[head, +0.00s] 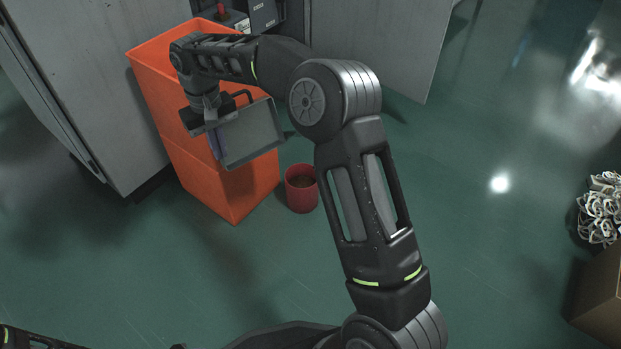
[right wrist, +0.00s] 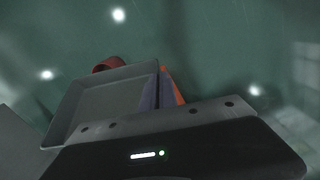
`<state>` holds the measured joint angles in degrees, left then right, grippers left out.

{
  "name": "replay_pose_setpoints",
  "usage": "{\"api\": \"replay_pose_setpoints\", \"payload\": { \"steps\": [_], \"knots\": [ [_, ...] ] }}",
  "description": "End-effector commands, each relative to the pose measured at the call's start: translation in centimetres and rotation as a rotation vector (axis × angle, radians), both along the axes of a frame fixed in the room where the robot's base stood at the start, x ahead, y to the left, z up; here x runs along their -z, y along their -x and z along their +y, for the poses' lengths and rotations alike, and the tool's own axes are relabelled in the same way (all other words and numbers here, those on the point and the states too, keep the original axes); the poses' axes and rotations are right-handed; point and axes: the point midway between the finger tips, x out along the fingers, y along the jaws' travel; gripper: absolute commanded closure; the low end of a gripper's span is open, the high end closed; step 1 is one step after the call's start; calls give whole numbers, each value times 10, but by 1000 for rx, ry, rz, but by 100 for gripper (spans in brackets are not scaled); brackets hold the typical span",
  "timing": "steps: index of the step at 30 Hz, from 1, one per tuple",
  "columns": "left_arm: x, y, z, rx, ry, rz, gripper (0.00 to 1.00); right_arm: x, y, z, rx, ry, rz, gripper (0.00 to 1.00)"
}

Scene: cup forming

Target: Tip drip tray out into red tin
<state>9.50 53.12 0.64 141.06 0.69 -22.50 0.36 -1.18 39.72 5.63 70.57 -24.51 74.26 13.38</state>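The drip tray (head: 250,135) is a shallow grey rectangular pan with a raised rim, held tilted in the head view. My right gripper (head: 214,129) appears shut on its left side; the fingertips are partly hidden. The tray also shows in the right wrist view (right wrist: 92,103), and its visible inside looks bare. The red tin (head: 301,190) stands upright on the floor, below and right of the tray, with something dark brown inside. Part of the tin shows beyond the tray's rim in the right wrist view (right wrist: 107,64). My left gripper is not in view.
An orange bin stack (head: 232,192) stands just behind and left of the tin, close under the tray. A grey cabinet (head: 90,80) is at the left. A cardboard box (head: 600,295) and pale looped parts (head: 602,210) are at the right edge. Green floor between is clear.

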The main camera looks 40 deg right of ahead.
Motion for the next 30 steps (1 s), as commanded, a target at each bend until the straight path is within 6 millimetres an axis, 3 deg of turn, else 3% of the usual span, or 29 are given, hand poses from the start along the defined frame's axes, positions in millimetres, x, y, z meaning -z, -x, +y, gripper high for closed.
{"api": "replay_pose_setpoints", "payload": {
  "steps": [5, 11, 15, 21, 25, 30],
  "knots": [
    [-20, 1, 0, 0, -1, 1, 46, 34, 8, -27, -21, 3, 86, 100],
    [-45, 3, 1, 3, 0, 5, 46, 106, 26, -95, -208, 19, 183, 100],
    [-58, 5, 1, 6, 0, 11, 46, 156, 43, -149, -464, 56, 241, 100],
    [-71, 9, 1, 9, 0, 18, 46, 207, 57, -213, -943, 152, 299, 100],
    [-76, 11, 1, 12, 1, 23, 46, 230, 56, -240, -1315, 252, 329, 100],
    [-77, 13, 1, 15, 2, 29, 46, 245, 44, -245, -1669, 393, 354, 100]
  ]
}}
